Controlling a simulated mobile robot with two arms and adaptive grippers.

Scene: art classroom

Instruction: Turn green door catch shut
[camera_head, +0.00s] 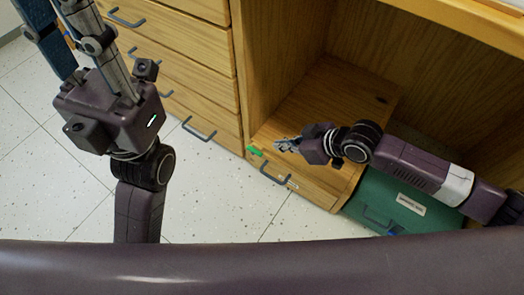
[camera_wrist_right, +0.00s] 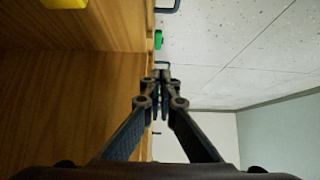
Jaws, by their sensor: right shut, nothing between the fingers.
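The green door catch (camera_head: 255,151) is a small bright green piece at the top left of the low wooden drawer or door front, by the cabinet's upright. In the right wrist view the green catch (camera_wrist_right: 158,40) lies just beyond the fingertips. My right gripper (camera_head: 280,146) is shut and empty, just right of the catch in the head view; a small gap seems to separate them. Its fingers (camera_wrist_right: 162,76) meet in the wrist view. My left gripper (camera_head: 108,105) is raised at the upper left; its fingertips run out of the picture.
A column of wooden drawers (camera_head: 185,50) with dark handles stands left of the open compartment. A teal front (camera_head: 400,215) with a label and handle is at the lower right. A yellow thing (camera_wrist_right: 65,3) shows at the wrist view's top edge. The speckled floor (camera_head: 215,200) is clear.

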